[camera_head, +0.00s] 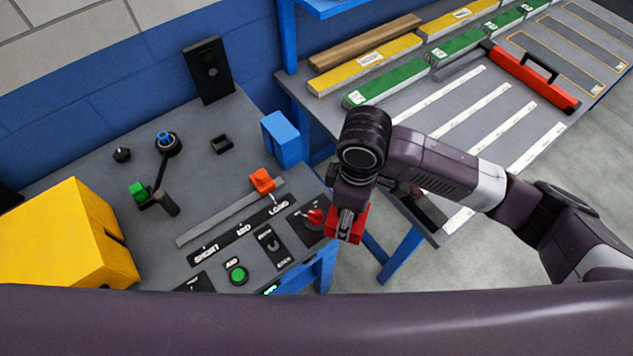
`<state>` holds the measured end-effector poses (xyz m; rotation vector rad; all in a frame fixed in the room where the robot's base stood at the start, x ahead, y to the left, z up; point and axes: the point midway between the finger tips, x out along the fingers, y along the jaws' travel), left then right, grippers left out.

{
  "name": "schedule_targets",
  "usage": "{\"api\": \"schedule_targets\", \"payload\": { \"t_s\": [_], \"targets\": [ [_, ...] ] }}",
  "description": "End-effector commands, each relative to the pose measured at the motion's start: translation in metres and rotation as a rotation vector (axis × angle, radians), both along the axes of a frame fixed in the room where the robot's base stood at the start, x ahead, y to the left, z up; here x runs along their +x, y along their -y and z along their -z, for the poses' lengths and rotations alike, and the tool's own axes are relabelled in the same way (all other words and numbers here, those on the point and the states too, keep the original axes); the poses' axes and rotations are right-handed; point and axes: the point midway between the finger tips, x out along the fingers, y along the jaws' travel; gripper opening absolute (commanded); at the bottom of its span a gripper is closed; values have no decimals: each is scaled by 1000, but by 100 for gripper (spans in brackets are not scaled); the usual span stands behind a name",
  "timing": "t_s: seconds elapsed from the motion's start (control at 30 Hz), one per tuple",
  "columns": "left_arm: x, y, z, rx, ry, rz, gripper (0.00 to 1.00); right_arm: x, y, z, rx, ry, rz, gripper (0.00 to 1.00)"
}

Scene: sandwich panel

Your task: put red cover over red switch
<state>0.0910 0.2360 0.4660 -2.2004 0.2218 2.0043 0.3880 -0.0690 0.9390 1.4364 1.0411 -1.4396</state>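The red switch (315,216) sits on a dark plate at the right end of the grey panel, near its edge. The red cover (357,225) is a small red box shape just right of the switch, at the panel's right edge. My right gripper (346,224) points down with its fingers close together on the red cover, and appears to hold it. The cover looks apart from the switch plate, though its height is hard to tell. The gripper hides part of the cover. My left gripper is out of view.
Other controls on the panel are a green button (237,274), an orange slider (262,181) on a rail and a green-knobbed lever (139,190). A yellow box (68,237) stands left, a blue block (281,139) behind. A second table (420,88) holds coloured bars.

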Motion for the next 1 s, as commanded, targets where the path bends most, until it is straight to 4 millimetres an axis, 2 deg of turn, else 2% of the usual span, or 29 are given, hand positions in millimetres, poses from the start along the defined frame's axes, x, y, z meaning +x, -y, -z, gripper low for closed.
{"api": "schedule_targets", "payload": {
  "t_s": [0.03, 0.3, 0.5, 0.73, 1.0],
  "targets": [
    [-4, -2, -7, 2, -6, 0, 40, 5, -10, -9, 1, 3, -96, 31],
    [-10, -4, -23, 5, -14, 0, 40, 22, -48, -30, -3, 2, -605, 31],
    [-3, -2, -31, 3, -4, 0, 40, 31, -64, -39, -1, 0, -858, 31],
    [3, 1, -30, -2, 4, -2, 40, 34, -68, -39, -1, -3, -948, 31],
    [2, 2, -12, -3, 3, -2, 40, 33, -68, -24, 0, -2, -947, 31]
  ]
}}
